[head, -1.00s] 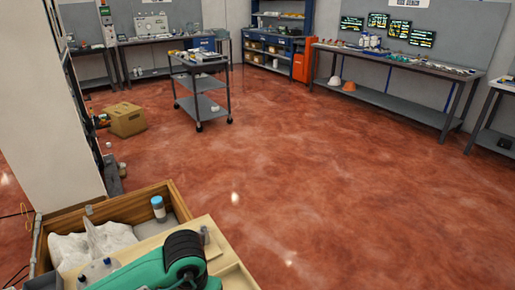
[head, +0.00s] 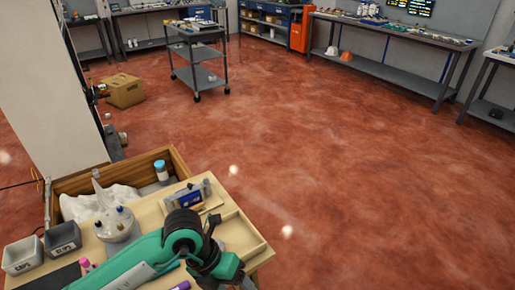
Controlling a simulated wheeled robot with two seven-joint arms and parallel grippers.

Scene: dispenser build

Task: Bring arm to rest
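A green and black arm of mine (head: 182,240) reaches in from the lower left, over the wooden workbench (head: 232,192). Its black joint and wrist-like section bend down towards the bottom edge of the picture. I see no gripper fingers for certain, so neither gripper can be placed. A grey-white rounded device (head: 118,229) with a spout and blue knobs stands on the bench, left of the arm. A small blue-framed device (head: 187,196) stands behind the arm's joint.
A wooden box (head: 180,163) at the bench's back holds a white bag and a blue-capped bottle (head: 161,170). Two grey bins (head: 62,240) stand at the left. A pink marker (head: 85,266) lies nearby. A cart (head: 196,55) and a cardboard box (head: 124,91) stand beyond; the red floor is open.

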